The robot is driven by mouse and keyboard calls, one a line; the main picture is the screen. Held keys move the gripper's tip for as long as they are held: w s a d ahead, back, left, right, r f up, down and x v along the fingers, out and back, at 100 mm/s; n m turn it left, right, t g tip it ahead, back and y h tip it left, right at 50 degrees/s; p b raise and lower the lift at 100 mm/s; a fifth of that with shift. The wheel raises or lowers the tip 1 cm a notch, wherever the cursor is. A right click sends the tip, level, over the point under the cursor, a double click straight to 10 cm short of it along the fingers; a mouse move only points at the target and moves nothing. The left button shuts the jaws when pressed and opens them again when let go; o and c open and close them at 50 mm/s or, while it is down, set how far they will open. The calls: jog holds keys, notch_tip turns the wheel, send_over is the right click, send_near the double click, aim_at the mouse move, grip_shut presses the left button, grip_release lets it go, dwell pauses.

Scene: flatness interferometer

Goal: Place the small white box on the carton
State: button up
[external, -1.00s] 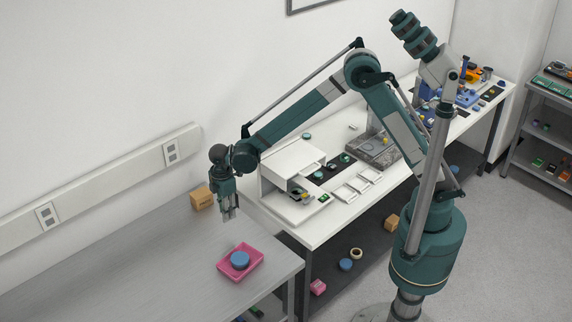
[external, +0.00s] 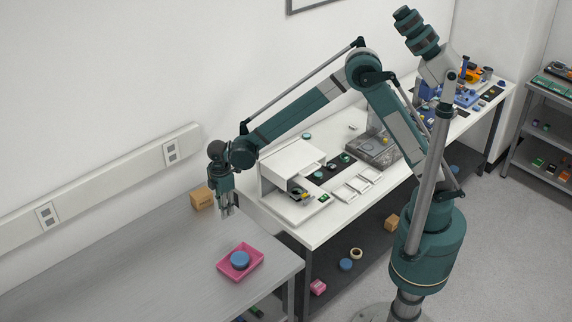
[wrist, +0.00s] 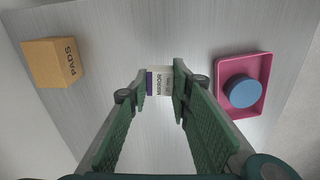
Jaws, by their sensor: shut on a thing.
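My gripper (external: 227,211) hangs pointing down over the grey metal table, between the carton and the pink tray. In the wrist view my gripper (wrist: 158,88) is shut on the small white box (wrist: 160,82), which has a purple end and the word "MIRROR" on it. The box is hard to make out in the external view. The brown carton (external: 202,198), marked "PADS", stands at the table's back edge near the wall. In the wrist view the carton (wrist: 54,62) is at the left, apart from the gripper and box.
A pink tray (external: 222,269) holding a blue round thing (external: 240,259) lies near the table's front edge. A white bench (external: 318,222) with an instrument and small parts adjoins at the right. The left of the metal table (external: 120,275) is clear.

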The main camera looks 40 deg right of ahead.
jog(key=w+d+r, duration=0.1)
jog(key=w+r, duration=0.2)
jog(key=w, duration=0.7)
jog(key=w+d+r+n, duration=0.1)
jog(key=w+r, duration=0.3)
jog(key=w, duration=0.7)
jog(key=shift+w, duration=0.15)
send_over(201, 193)
jog(key=shift+w+f, duration=0.15)
jog(key=shift+f, duration=2.95)
jog(key=shift+f, duration=0.1)
jog(key=shift+f, duration=1.75)
jog(key=shift+f, duration=0.15)
